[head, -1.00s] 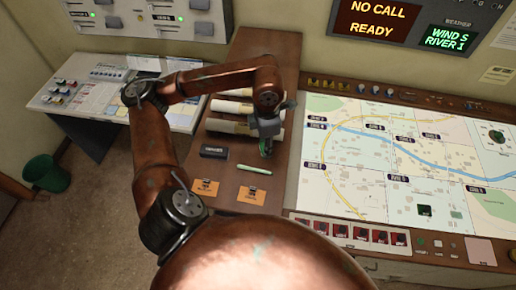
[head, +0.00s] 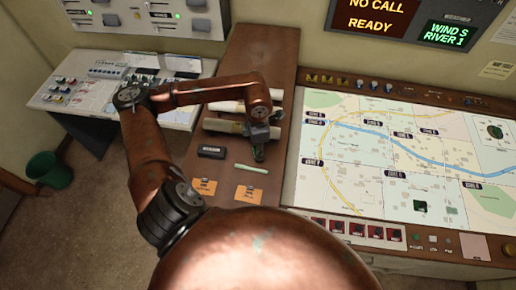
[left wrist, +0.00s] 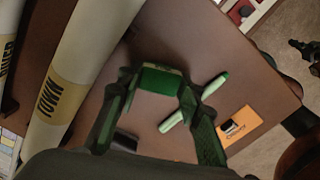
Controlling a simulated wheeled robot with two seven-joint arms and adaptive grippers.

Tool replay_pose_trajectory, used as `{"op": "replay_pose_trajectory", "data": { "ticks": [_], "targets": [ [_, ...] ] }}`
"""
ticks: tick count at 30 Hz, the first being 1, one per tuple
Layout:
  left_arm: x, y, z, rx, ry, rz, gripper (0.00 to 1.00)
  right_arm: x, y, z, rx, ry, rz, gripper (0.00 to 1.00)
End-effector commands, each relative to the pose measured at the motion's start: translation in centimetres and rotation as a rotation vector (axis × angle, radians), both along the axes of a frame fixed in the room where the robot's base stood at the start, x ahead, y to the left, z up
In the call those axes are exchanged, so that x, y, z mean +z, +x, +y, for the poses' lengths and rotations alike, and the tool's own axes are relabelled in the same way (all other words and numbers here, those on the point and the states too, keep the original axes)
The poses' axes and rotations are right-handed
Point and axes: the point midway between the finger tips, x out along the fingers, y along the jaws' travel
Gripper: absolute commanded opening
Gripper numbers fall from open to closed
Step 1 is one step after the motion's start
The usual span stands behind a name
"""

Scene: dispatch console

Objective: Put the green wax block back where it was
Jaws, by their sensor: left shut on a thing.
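My left gripper (head: 258,152) is over the brown wooden desk top, just beyond a pale green stick. In the left wrist view, the left gripper (left wrist: 155,88) is shut on the green wax block (left wrist: 160,79), which sits between its fingertips. In the head view the block is mostly hidden by the gripper. I cannot tell whether the block touches the desk. The pale green stick (head: 250,168) lies on the desk; it also shows in the left wrist view (left wrist: 193,103), partly behind a finger. My right gripper is out of view.
Rolled papers (head: 226,126) lie behind the gripper. A black labelled block (head: 211,152) and two orange cards (head: 204,186) (head: 248,194) lie nearby.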

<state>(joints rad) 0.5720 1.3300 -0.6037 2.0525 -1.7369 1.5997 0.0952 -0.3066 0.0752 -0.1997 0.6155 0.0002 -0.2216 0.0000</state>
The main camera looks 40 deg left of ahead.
Motion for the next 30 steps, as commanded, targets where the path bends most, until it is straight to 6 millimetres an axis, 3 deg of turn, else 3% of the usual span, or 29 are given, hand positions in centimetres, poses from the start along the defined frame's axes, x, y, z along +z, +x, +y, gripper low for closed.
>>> {"op": "replay_pose_trajectory", "data": {
  "ticks": [2,3,10,23,30],
  "targets": [
    [-0.3,0.0,0.0,0.0,0.0,0.0,0.11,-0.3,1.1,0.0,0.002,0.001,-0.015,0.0],
    [-0.4,0.0,0.0,0.0,0.0,0.0,0.34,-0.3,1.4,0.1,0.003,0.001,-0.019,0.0],
    [-0.2,0.0,0.0,0.0,0.0,0.0,0.5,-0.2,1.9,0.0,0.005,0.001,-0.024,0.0],
    [0.5,0.0,0.0,0.0,0.0,-0.001,0.51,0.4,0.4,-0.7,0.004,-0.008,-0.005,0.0],
    [4.8,0.1,0.0,-0.001,0.003,-0.006,0.51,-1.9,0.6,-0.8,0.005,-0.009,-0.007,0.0]
  ]
}}
